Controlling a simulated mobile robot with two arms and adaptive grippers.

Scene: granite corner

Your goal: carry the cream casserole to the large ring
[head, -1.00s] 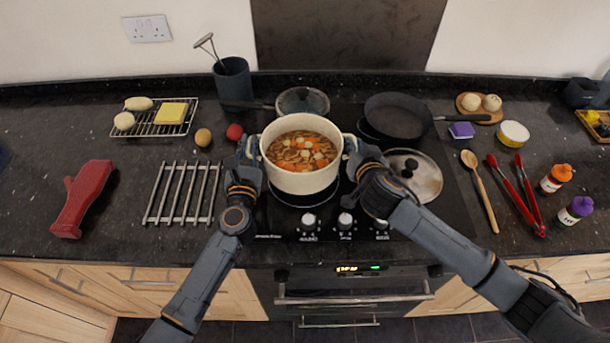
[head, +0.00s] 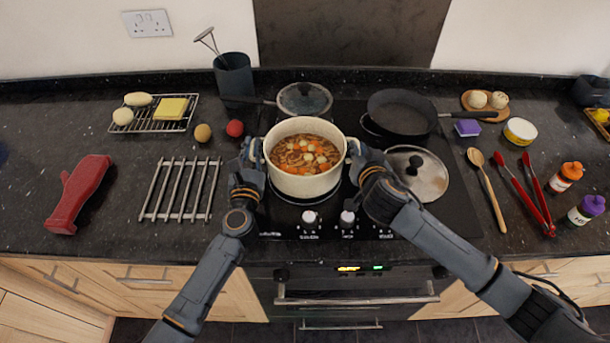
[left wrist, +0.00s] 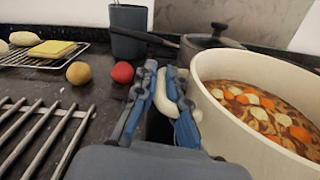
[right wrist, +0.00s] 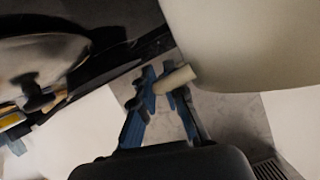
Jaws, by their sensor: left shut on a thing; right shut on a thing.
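The cream casserole (head: 306,184), full of soup with carrot and pale chunks, is upright over the front part of the hob. The large ring (head: 304,202) shows only as a thin front edge below it; the pot hides the rest. I cannot tell whether the base touches the ring. My left gripper (head: 250,152) is shut on the left handle, also seen in the left wrist view (left wrist: 168,92). My right gripper (head: 359,152) is shut on the right handle, seen in the right wrist view (right wrist: 168,82). The casserole wall fills the right of both wrist views.
A lidded pan (head: 304,99) stands just behind the casserole. A dark frying pan (head: 400,113) stands back right, and a glass lid (head: 425,178) lies right, close to my right gripper. A metal trivet (head: 180,190) lies left. Control knobs (head: 310,218) are in front.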

